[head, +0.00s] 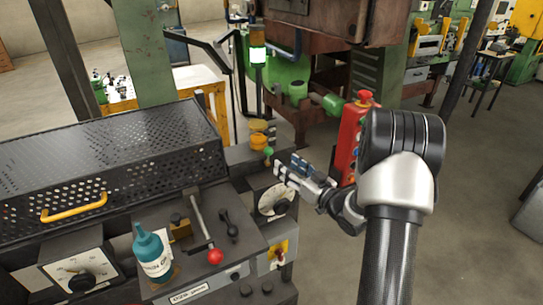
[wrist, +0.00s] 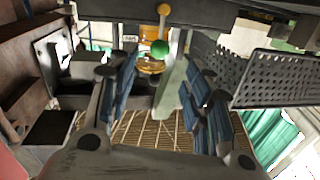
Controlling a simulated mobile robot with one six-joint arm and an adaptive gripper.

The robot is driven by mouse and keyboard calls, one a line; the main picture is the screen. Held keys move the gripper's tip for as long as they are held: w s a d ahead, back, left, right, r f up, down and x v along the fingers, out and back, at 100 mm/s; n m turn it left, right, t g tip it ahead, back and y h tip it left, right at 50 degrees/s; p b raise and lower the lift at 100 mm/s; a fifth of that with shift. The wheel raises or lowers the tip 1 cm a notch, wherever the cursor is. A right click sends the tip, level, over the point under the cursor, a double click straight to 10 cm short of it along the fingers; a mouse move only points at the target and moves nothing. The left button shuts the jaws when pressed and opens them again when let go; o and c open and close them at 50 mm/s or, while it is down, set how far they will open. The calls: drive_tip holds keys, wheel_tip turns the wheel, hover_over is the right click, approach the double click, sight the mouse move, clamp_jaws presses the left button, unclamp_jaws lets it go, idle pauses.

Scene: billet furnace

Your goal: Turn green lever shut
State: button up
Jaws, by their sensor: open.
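The green lever shows as a small round green knob (head: 268,151) beside yellow parts on the machine's back right corner. In the wrist view its green knob (wrist: 160,48) is ahead, between the fingers in the picture. My gripper (head: 284,165) is just right of the knob in the head view and looks apart from it. In the wrist view my gripper (wrist: 160,78) is open, with blue pads on both sides and nothing between them. The lever's shaft and pivot are hard to make out.
A yellow knob (wrist: 163,9) stands close to the green one. A perforated black guard (head: 110,160) is to the left. A red-knobbed lever (head: 215,256) and a teal bottle (head: 151,252) are at the front. A red post (head: 347,140) stands behind my arm.

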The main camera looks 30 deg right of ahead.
sight(271, 154)
drive_tip(key=w, duration=0.3)
drive_tip(key=w+a, duration=0.1)
drive_tip(key=w, duration=0.2)
drive_tip(key=w+a+b, duration=0.1)
drive_tip(key=w, duration=0.2)
drive_tip(key=shift+d, duration=0.1)
drive_tip(key=shift+c, duration=0.3)
clamp_jaws()
